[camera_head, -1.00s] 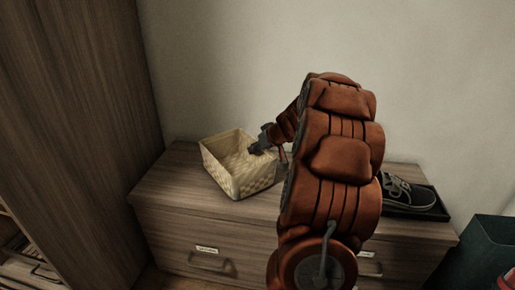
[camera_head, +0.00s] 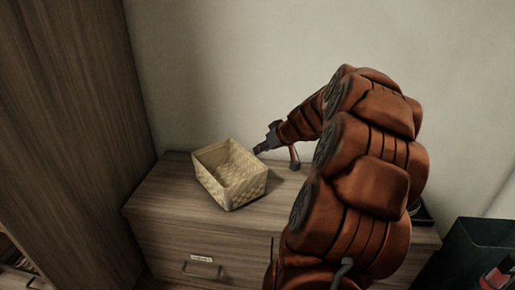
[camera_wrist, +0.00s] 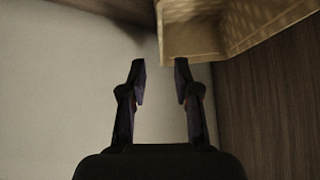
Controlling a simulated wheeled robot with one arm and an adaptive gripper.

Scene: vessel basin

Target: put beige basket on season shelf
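The beige basket (camera_head: 230,183) is woven, rectangular and open at the top. It stands upright on the left part of the low wooden cabinet's top. My gripper (camera_head: 259,150) is just to the right of the basket's back right corner in the head view. In the wrist view, my gripper (camera_wrist: 160,68) has its two fingers apart with nothing between them. The basket's corner (camera_wrist: 192,42) shows just beyond the fingertips, towards the right. I cannot tell whether a finger touches it. No shelf marked season can be made out.
The low cabinet (camera_head: 160,195) has labelled drawers. A tall wooden cabinet (camera_head: 75,100) stands at the left. A dark bin (camera_head: 470,250) is at the lower right. My arm hides much of the cabinet's right side. The wall is close behind.

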